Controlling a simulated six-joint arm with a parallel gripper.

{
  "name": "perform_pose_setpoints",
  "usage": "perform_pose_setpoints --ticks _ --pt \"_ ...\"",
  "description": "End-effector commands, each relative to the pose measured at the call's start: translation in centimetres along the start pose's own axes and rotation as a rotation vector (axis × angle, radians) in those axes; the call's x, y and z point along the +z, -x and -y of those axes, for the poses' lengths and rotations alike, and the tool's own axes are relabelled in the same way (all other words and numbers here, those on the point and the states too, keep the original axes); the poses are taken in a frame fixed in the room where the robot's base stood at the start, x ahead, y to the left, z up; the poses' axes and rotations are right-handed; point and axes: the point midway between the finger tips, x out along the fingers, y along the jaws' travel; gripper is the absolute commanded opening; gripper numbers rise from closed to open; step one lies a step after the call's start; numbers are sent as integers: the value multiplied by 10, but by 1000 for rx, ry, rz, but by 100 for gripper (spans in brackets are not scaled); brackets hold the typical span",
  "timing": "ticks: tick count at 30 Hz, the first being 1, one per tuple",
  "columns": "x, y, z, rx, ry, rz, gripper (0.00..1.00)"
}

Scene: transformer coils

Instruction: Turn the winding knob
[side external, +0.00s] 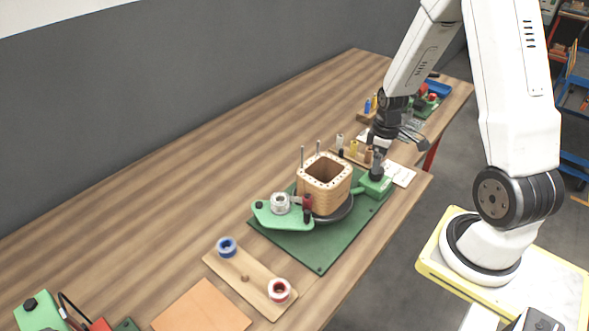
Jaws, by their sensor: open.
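The winding fixture sits on a green board (319,260) on the wooden table. A square tan coil former (325,178) stands upright on a round black turntable (345,211). At its right is a green block (374,187) with a dark knob (376,172) on top, which I take as the winding knob. My gripper (379,152) is open and points down just above this knob. The jaws are small and dark here, and I cannot tell whether they touch the knob or stand around it.
A green bracket (268,214) with a metal part is left of the former, and two thin rods (302,156) rise behind it. A wooden strip (232,270) holds blue and red spools in front.

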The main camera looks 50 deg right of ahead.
Motion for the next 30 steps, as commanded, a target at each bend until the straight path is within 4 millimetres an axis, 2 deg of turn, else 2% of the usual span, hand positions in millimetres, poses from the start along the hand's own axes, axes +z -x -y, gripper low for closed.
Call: perform_pose_setpoints --ticks 6,12,25,26,30 --pt "0 -23 0 -1 0 1 94" --pt "0 -35 0 0 0 0 94" --pt "0 -40 0 0 0 0 94" --pt "0 -40 0 0 0 0 87" --pt "0 -40 0 0 0 0 43"
